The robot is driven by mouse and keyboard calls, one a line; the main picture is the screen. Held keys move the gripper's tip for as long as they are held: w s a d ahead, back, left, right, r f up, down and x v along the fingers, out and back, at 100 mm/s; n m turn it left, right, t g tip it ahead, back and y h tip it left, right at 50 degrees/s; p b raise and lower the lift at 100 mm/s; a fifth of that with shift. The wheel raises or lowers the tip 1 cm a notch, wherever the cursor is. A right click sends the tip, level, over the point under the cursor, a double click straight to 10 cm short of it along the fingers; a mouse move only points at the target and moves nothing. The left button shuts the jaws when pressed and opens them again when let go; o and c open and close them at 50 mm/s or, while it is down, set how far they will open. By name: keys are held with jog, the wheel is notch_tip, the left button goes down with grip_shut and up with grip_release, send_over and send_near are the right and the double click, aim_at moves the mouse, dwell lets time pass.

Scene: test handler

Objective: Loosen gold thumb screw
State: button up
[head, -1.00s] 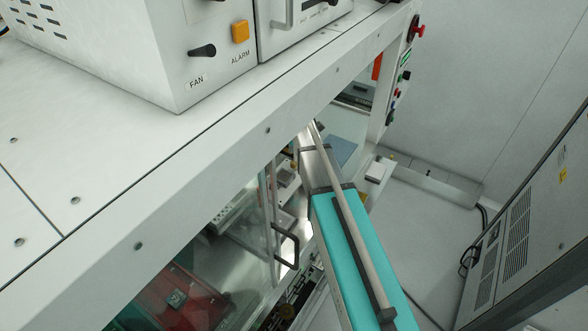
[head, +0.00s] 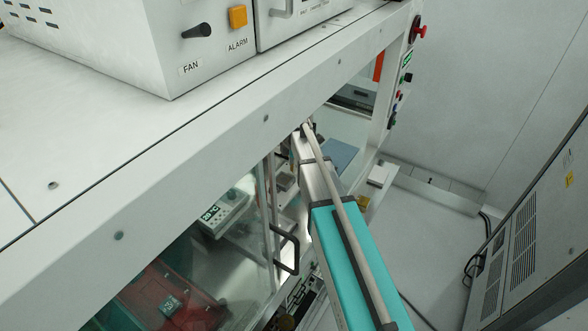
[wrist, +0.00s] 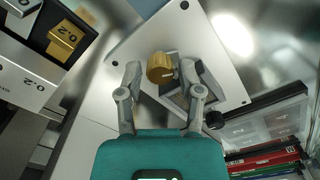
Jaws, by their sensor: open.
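The gold thumb screw (wrist: 160,68) shows in the wrist view as a ribbed gold knob on a white plate (wrist: 225,80) with black-centred holes near its corners. My gripper (wrist: 160,72) is open, with one grey finger on each side of the knob in the picture. In the head view my teal arm reaches under the machine's top; the gripper and the screw cannot be made out there.
A dark round knob (wrist: 214,119) sits right of the fingers. In the head view, a glass door with a black handle (head: 287,250) stands left of my arm.

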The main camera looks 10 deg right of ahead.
jog(key=c, duration=0.7)
jog(key=shift+o, duration=0.2)
jog(key=shift+n, duration=2.5)
jog(key=o, duration=0.7)
jog(key=shift+c, duration=0.2)
jog(key=shift+r, duration=0.1)
